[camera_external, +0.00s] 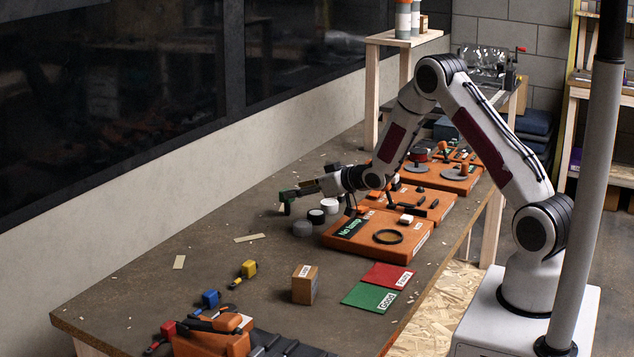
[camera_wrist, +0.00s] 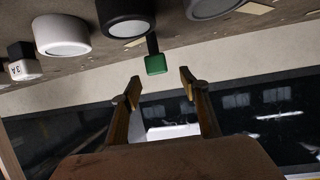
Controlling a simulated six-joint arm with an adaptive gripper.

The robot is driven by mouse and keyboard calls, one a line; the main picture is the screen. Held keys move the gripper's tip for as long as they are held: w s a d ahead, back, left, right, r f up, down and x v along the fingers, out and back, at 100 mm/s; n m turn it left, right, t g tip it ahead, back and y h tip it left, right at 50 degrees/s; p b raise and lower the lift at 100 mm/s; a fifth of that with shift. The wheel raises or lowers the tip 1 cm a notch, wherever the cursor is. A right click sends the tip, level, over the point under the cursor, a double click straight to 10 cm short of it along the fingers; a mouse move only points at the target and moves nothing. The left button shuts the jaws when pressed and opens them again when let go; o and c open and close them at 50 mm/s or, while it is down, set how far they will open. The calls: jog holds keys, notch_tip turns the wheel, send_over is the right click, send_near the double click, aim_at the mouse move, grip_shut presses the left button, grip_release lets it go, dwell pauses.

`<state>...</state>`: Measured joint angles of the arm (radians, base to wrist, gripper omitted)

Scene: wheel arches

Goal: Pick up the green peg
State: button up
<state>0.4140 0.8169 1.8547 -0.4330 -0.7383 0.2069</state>
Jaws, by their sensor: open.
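The green peg (camera_external: 286,204) stands on the table at the far left of my gripper in the external view. In the wrist view its green head (camera_wrist: 155,64) shows with a dark stem running up to the table, since that view is upside down. My gripper (camera_external: 303,189) is low and points left toward the peg, partly overlapping it in the external view. In the wrist view my two fingertips (camera_wrist: 160,85) are apart, with nothing held between them. The green head lies just beyond the tips, roughly in line with the gap.
White (camera_external: 329,206), black (camera_external: 316,216) and grey (camera_external: 303,229) round pieces stand close beside the peg. An orange board (camera_external: 345,240) is to their right. A cardboard box (camera_external: 305,285) and green (camera_external: 368,298) and red (camera_external: 387,276) mats lie nearer. The wall runs behind.

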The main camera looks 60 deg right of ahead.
aim_at(286, 204)
jog(key=shift+w, duration=0.1)
dwell(0.3)
jog(key=shift+d+x, duration=0.2)
jog(key=shift+x, duration=2.3)
jog(key=c, duration=1.2)
